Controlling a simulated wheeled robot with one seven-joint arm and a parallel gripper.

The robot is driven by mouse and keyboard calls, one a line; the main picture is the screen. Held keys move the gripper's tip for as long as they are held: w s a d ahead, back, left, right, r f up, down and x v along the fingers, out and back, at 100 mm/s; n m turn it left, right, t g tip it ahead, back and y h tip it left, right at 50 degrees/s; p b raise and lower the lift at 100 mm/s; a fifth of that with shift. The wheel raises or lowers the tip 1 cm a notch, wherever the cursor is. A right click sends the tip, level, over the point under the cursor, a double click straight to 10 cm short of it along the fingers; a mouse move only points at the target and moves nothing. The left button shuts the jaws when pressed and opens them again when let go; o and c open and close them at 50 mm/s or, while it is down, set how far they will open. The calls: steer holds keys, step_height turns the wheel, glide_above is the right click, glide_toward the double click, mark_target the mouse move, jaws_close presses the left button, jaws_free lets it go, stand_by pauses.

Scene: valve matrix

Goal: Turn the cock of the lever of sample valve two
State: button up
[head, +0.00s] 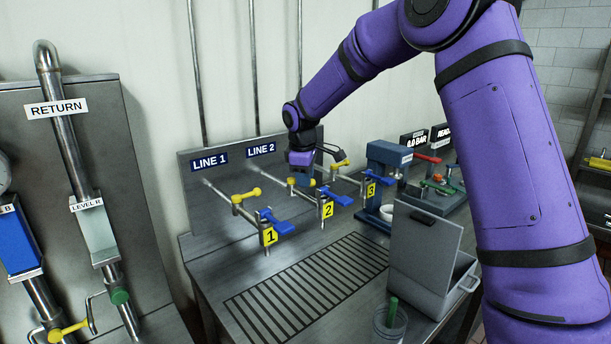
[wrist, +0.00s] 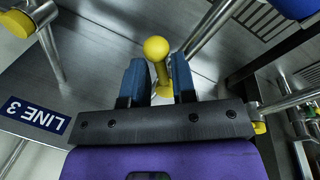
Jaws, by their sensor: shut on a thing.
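Sample valve two is the middle pipe, with a yellow number 2 tag (head: 328,210) and a blue lever handle (head: 338,197) near its spout. A yellow ball-ended lever sits further back on this pipe; it is mostly hidden in the head view by my gripper (head: 301,172), which reaches down from above. In the wrist view the yellow lever (wrist: 156,48) stands between the two blue fingers of my gripper (wrist: 160,82). The fingers are shut on its stem, and the ball knob sticks out past them.
Valve one, with its yellow lever (head: 246,195) and blue lever (head: 275,222), is to the left. Valve three's blue lever (head: 378,179) is close on the right. A slotted drain (head: 310,285) lies in front. A grey open-lidded box (head: 425,255) stands front right.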

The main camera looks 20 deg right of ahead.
steer(key=m, duration=0.1)
steer(key=a+m, duration=0.1)
steer(key=m, duration=0.1)
steer(key=shift+s+m, duration=0.3)
steer(key=shift+s, duration=0.1)
steer(key=shift+s+a+m+g+h, duration=0.2)
steer(key=shift+a+m+g, duration=0.1)
steer(key=shift+m, duration=0.55)
steer(key=shift+s+a+m+g+h, duration=0.1)
steer(key=shift+a+m+g+h, duration=0.15)
steer(key=shift+m, duration=0.6)
steer(key=o, duration=0.7)
steer(key=shift+r, duration=0.15)
step_height(320, 180, up, 10)
steer(key=a, duration=0.2)
steer(key=shift+s+r, duration=0.2)
steer(key=shift+s, duration=0.15)
